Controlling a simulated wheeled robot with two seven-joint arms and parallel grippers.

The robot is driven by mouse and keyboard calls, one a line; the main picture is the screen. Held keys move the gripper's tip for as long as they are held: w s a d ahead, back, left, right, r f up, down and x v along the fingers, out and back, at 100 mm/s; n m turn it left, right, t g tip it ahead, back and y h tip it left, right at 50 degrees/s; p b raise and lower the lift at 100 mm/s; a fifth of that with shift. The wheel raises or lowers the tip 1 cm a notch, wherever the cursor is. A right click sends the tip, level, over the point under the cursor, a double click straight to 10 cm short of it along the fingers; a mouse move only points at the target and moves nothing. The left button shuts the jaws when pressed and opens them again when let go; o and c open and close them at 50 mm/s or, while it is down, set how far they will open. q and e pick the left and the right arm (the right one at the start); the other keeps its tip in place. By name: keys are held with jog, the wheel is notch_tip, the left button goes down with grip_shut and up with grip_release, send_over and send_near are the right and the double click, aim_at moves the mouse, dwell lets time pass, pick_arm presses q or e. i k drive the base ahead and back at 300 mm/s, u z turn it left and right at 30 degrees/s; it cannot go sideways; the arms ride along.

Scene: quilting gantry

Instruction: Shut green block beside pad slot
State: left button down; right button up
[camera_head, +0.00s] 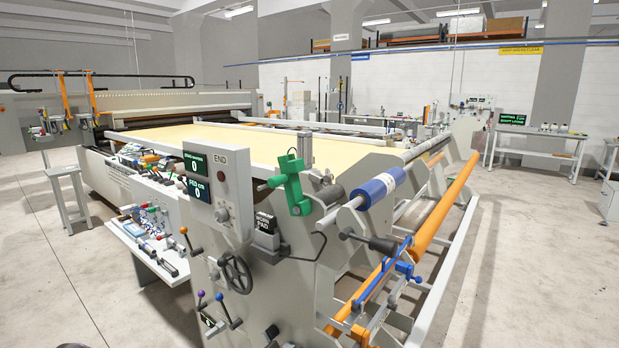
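The green block (292,185) is a bright green clamp-like piece on the near end of the quilting machine, right of the grey control box. It has an arm sticking out to the left and a lower part hanging down at the right. Whether it is open or shut is hard to tell from here. Just below and left of it is a dark box labelled as a worn pad (265,229), on the machine's end plate. The pad slot itself cannot be made out clearly.
The control box (205,187) has two displays reading 0. Below it are a black handwheel (236,274) and ball-topped levers. A blue roll (380,188) and an orange roller (446,205) lie to the right. A tool-covered side table (150,247) stands left. Floor is open at left and right.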

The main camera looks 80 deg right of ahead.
aim_at(289, 166)
jog(key=z, duration=2.55)
